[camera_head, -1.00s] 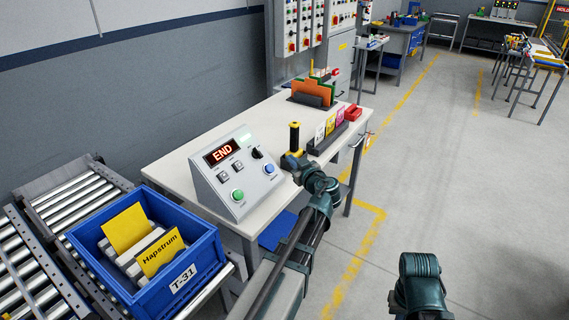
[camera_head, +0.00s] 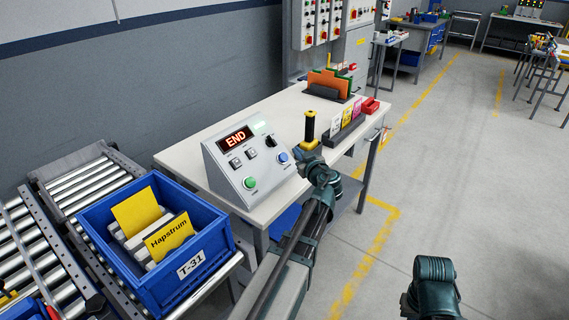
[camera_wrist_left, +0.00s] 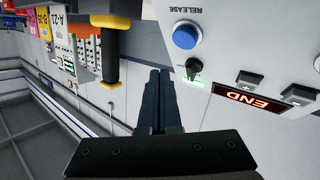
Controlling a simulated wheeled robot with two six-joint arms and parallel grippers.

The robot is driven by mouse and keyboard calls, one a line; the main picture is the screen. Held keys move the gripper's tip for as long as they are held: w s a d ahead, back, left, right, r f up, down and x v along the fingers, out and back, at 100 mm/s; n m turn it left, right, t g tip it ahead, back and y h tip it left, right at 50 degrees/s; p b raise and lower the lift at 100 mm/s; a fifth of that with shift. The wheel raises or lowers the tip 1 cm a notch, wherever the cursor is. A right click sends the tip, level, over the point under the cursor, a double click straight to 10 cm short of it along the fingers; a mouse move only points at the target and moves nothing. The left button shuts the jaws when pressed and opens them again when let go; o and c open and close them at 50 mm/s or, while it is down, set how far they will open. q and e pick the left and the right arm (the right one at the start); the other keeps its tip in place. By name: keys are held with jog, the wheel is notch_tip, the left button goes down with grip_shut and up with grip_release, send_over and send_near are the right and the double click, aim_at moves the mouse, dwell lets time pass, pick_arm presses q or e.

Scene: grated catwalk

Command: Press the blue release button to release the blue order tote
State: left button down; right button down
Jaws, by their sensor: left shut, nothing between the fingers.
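The blue release button (camera_head: 283,157) is on the sloped face of a grey control box (camera_head: 218,166) on the table. It shows large in the left wrist view (camera_wrist_left: 185,35), labelled RELEASE, with nothing on it. A blue order tote (camera_head: 143,285), labelled T-31 and Hapstrum, sits on the rollers at left. My left gripper (camera_head: 300,159) is just right of the button in the head view. In the left wrist view its fingers (camera_wrist_left: 159,73) are shut and empty, pointing below and left of the button, apart from it. My right gripper is out of view.
A black knob (camera_head: 271,141), a green button (camera_head: 250,183) and a lit END display (camera_head: 235,138) share the box. A yellow-and-black upright handle (camera_head: 309,128) and a card rack (camera_head: 346,128) stand close behind my left gripper. Open floor lies right.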

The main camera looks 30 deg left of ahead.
aim_at(284, 157)
pick_arm(q)
jog(key=shift+a+f+b, duration=0.9)
jog(key=shift+a+f, duration=0.35)
jog(key=shift+f, duration=0.05)
jog(key=shift+w+a+f, duration=0.1)
dwell(1.2)
jog(key=shift+a+f+b, duration=0.15)
jog(key=shift+a+b, duration=0.05)
jog(key=shift+b, duration=0.1)
